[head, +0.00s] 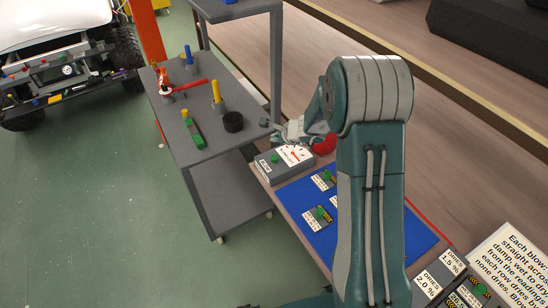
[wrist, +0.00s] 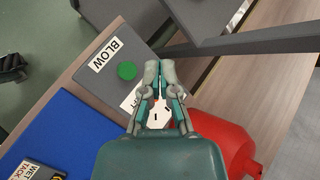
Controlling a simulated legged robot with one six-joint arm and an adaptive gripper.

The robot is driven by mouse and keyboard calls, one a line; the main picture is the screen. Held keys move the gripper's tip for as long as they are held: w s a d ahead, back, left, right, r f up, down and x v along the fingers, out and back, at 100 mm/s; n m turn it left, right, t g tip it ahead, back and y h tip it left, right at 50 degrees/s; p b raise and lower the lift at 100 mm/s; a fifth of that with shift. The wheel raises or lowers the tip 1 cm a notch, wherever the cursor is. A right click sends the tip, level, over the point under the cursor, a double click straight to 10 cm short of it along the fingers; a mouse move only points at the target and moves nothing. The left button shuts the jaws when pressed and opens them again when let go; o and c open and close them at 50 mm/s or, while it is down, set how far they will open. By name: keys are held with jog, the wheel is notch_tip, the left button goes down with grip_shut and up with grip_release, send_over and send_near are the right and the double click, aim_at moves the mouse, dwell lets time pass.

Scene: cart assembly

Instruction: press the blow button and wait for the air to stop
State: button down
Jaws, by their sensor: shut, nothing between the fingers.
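The grey blow box (head: 286,173) stands on the bench by the blue mat, and it also shows in the wrist view (wrist: 97,54). Its green blow button (wrist: 127,71) sits next to a white BLOW label (wrist: 106,54); the button also shows in the head view (head: 275,158). My gripper (wrist: 159,70) is shut and empty, with its fingertips to the right of the button in the wrist view. In the head view my gripper (head: 265,123) appears above and beyond the box. A white dial face (wrist: 160,112) on the box is partly hidden by my fingers. Whether the button is pressed cannot be told.
A red rounded object (wrist: 225,137) stands beside the box. A blue mat (head: 298,205) with labelled cards and green pieces lies nearer. A grey cart (head: 215,132) holding pegs and a black cylinder stands left. A printed sign (head: 510,262) is at right.

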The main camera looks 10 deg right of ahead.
aim_at(276, 158)
jog(key=shift+f, duration=3.25)
jog(key=shift+f, duration=0.15)
jog(key=shift+f, duration=0.2)
jog(key=shift+f, duration=0.5)
jog(key=shift+r, duration=0.1)
jog(key=shift+s+r, duration=0.1)
jog(key=shift+r, duration=0.7)
jog(key=shift+r, duration=0.15)
jog(key=shift+r, duration=2.4)
